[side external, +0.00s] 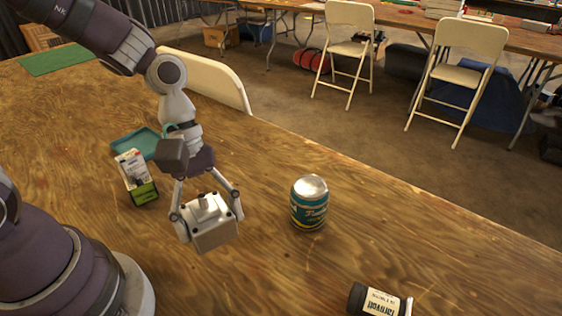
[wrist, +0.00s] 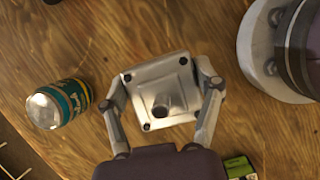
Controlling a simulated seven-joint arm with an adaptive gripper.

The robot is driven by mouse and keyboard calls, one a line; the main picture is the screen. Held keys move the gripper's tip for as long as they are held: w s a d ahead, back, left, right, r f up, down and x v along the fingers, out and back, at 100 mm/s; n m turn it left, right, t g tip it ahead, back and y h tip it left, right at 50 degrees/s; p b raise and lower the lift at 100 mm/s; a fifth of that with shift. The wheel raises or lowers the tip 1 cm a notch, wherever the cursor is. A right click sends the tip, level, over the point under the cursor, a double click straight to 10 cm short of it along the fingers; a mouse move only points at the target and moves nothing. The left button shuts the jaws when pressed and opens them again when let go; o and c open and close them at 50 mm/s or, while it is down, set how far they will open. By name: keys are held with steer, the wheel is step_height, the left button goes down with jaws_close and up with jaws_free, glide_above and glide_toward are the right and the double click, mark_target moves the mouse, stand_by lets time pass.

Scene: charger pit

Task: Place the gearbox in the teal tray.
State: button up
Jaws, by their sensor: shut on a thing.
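The gearbox (side external: 212,222) is a light grey box with dark corner bolts and a short round stub on top. My gripper (side external: 206,214) is shut on it, with one finger at each side. In the wrist view the gearbox (wrist: 160,92) sits between the two fingers of my gripper (wrist: 163,98). It appears held above the table, though the gap beneath is hard to judge. The teal tray (side external: 128,143) lies on the table behind and left of my gripper in the side view, partly hidden by a small box and my arm. I cannot see the tray in the wrist view.
A white and green box (side external: 137,178) stands just in front of the tray. A teal can (side external: 309,203) stands right of the gearbox. A dark labelled bottle (side external: 378,301) lies at the front right. A green mat (side external: 55,60) lies far left. The table between can and bottle is clear.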

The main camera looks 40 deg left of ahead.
mark_target(216, 197)
steer(key=w+a+r+n, duration=0.1)
steer(key=w+a+r+n+t, duration=0.1)
steer(key=w, duration=0.1)
steer(key=shift+a, duration=0.3)
steer(key=w+a+r+n+t+y, duration=0.1)
steer(key=w+a+n+t, duration=0.25)
steer(key=a+n, duration=0.6)
steer(key=w+a+r+n+t+y, duration=0.15)
steer(key=w+a+n, duration=0.4)
steer(key=a, duration=0.65)
steer(key=s+a+n+y, duration=0.1)
steer(key=s+a+n, duration=0.25)
steer(key=a, duration=0.35)
steer(key=s+a+n+y, duration=0.2)
steer(key=a+n, duration=0.3)
steer(key=a, duration=0.2)
steer(key=shift+n, duration=0.25)
steer(key=f, duration=0.9)
steer(key=shift+s+a, duration=0.15)
steer(key=shift+s, duration=0.05)
steer(key=shift+f, duration=0.4)
steer(key=shift+f, duration=0.6)
steer(key=o, duration=1.2)
steer(key=shift+o, duration=0.2)
